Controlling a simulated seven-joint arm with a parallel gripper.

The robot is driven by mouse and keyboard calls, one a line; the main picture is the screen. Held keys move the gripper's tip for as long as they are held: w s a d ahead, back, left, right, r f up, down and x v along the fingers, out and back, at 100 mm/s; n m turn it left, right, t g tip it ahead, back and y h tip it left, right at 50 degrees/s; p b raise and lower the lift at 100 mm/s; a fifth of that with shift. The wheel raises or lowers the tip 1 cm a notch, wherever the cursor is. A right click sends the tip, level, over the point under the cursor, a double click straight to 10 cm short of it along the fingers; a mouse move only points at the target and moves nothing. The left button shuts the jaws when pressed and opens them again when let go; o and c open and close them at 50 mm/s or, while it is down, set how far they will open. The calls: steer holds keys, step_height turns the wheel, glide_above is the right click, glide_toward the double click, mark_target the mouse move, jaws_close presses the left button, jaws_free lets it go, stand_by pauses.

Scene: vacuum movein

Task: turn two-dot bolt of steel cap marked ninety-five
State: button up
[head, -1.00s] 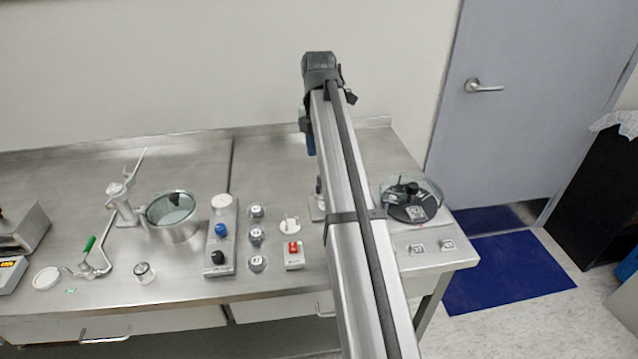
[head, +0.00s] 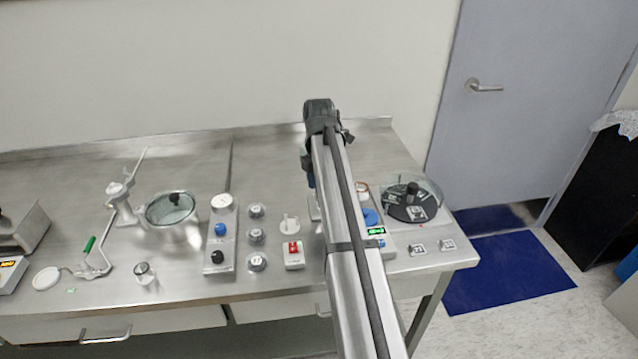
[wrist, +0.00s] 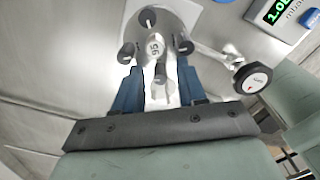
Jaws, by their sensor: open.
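The steel cap (wrist: 155,45) marked 95 shows in the wrist view, its number sideways to the picture. Several dark-ended bolts stand around it: one at the top (wrist: 147,17), one at the left (wrist: 127,53), one at the right (wrist: 185,47) and one at the near side (wrist: 161,73). I cannot make out dots on any bolt. My gripper (wrist: 158,88) is open, its two blue fingers on either side of the near bolt, with no clear contact. In the head view my arm hides the gripper and most of the cap area.
A round black-and-white knob or gauge (wrist: 252,79) sits on an arm right of the cap. A box with a green display (head: 376,231) stands close by on the steel bench (head: 190,270). A clear-walled round carousel (head: 430,195) stands further right.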

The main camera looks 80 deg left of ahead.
jaws_close()
stand_by(0.4)
steer(key=shift+m, duration=0.8)
jaws_free()
steer(key=shift+r, duration=0.1)
step_height(320, 180, up, 14)
stand_by(0.4)
